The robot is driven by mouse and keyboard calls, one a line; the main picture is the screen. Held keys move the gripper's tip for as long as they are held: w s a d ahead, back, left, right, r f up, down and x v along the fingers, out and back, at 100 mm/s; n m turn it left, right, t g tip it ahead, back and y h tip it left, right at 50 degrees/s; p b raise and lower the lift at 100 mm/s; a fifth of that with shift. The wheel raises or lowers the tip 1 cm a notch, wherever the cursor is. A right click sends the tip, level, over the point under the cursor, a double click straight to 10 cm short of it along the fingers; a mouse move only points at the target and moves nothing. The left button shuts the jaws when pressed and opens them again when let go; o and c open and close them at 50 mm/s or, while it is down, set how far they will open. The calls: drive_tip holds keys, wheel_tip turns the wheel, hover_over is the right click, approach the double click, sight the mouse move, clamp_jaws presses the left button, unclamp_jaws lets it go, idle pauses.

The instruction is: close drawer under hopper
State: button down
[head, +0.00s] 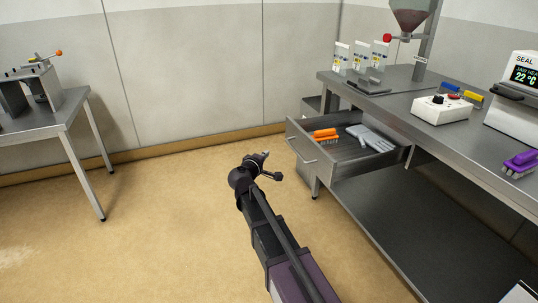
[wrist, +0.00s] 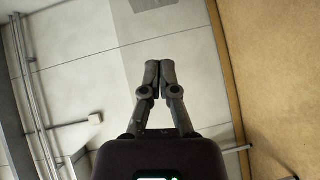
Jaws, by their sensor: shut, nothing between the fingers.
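The metal drawer (head: 345,165) under the bench stands pulled open, jutting out to the left. Its front panel with a bar handle (head: 301,151) faces left. Inside lie an orange brush (head: 325,134) and a grey object like a pair of gloves (head: 370,137). The hopper (head: 411,18) with dark red contents stands above the bench. My gripper (head: 262,157) is in the air to the left of the drawer front, apart from it. In the wrist view my gripper (wrist: 160,66) has its fingertips together with nothing between them, and the drawer does not show.
The steel bench (head: 405,95) carries white bags (head: 360,55), a control box (head: 441,108), a sealer (head: 516,90) and a purple brush (head: 520,163). A side table (head: 45,132) stands at far left. The floor (head: 150,220) between them is clear.

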drive_tip(key=s+d+b+x, duration=0.1)
drive_tip(key=d+b+x, duration=0.1)
drive_tip(key=x, duration=0.9)
drive_tip(key=shift+d+f, duration=0.25)
drive_tip(key=shift+d, duration=0.15)
drive_tip(key=shift+w, duration=0.15)
